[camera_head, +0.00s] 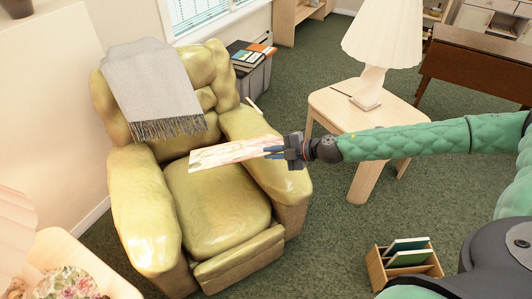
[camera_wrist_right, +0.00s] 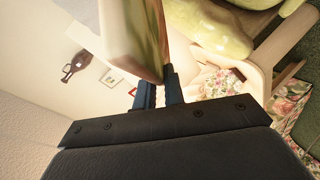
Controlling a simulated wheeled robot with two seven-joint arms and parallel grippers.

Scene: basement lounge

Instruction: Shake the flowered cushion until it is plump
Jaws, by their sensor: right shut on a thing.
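My left gripper is not in view.
The shiny yellow-green armchair (camera_head: 220,208) has a grey throw (camera_head: 155,85) over its back. A side table (camera_head: 325,103) with a lamp (camera_head: 385,45) stands to the right. A wooden book rack (camera_head: 376,270) is on the floor. A flowered item (camera_head: 68,282) lies at lower left.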

